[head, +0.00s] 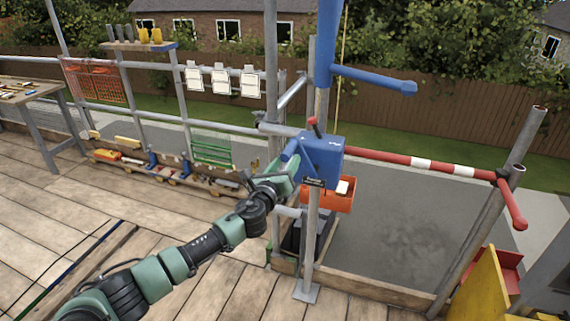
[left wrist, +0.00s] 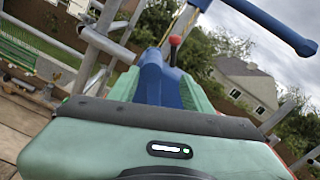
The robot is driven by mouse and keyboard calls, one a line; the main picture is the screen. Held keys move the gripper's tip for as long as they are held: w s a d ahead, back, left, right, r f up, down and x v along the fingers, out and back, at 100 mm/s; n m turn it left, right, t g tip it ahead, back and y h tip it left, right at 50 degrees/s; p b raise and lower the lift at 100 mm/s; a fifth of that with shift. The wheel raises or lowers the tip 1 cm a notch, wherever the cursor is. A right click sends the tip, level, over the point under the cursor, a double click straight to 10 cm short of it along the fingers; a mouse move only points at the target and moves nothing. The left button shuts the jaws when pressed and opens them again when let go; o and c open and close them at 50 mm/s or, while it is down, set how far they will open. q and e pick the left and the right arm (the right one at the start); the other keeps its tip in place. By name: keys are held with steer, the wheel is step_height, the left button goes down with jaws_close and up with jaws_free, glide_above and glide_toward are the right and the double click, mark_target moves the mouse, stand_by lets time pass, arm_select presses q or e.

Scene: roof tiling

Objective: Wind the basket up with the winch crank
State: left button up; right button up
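The winch (head: 322,155) is a blue box on a grey upright post, with a red-knobbed lever (head: 313,122) on top. Its blue crank handle (head: 290,150) sticks out at the left. My left gripper (head: 285,172) is at this handle. In the left wrist view the blue crank handle (left wrist: 150,72) sits between the two green fingers, which look closed on it; their tips are partly hidden. The red knob (left wrist: 175,41) shows just beyond. An orange-red box (head: 338,197) with a white item is below the winch; I cannot tell if it is the basket. My right gripper is not in view.
A blue hoist arm (head: 370,80) reaches right above the winch, with a thin yellow rope (head: 341,60) nearby. A red-and-white bar (head: 425,163) closes the platform edge at the right. The plank floor (head: 215,285) is clear near my left arm.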

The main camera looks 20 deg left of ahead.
arm_select(q)
steer(key=shift+s+r+p, duration=0.1)
steer(key=shift+s+p, duration=0.65)
steer(key=shift+s, duration=0.65)
steer(key=s+p, duration=0.2)
steer(key=s, duration=0.4)
steer(key=shift+a, duration=0.15)
